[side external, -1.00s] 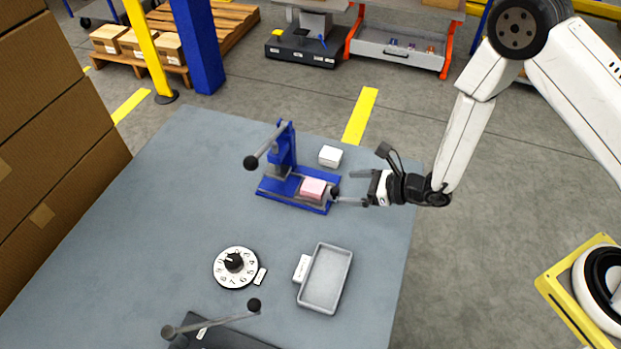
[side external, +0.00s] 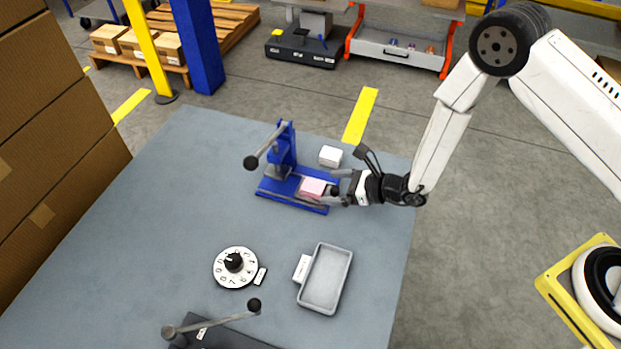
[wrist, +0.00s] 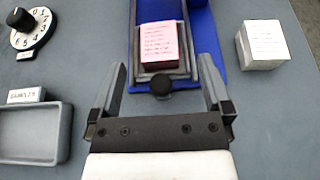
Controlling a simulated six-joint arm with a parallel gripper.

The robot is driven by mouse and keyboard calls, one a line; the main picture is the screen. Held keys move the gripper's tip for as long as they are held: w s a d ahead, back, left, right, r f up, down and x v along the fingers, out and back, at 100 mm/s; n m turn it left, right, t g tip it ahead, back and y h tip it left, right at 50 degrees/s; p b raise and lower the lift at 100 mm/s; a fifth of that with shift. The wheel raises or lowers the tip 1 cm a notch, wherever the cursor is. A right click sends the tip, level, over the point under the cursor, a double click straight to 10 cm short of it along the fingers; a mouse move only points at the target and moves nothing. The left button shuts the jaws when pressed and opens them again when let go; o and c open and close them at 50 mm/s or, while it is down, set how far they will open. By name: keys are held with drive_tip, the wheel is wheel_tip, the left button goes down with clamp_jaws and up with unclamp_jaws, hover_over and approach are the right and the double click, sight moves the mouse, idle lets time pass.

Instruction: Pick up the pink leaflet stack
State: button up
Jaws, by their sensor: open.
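The pink leaflet stack (side external: 312,187) lies on the base of the blue press (side external: 283,160). In the wrist view the pink stack (wrist: 159,45) shows printed lines on top and sits in a grey holder, with a black knob (wrist: 161,84) at its near end. My gripper (side external: 338,187) is just right of the stack in the side view. In the wrist view my gripper (wrist: 162,85) is open and empty, its fingers on either side of the black knob and short of the stack.
A white leaflet stack (wrist: 264,44) stands right of the press. A grey tray (side external: 325,279) with a label and a numbered dial (side external: 235,267) are nearer the front. A dark device with a lever (side external: 215,320) is at the front edge. The middle left of the table is clear.

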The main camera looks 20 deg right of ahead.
sight(319, 187)
drive_tip(key=shift+x, duration=1.7)
clamp_jaws()
drive_tip(key=shift+r, duration=0.2)
drive_tip(key=shift+r, duration=0.85)
drive_tip(key=s+d+r, duration=0.5)
drive_tip(key=s+r, duration=0.6)
drive_tip(key=s, duration=0.2)
drive_tip(key=shift+d, duration=0.1)
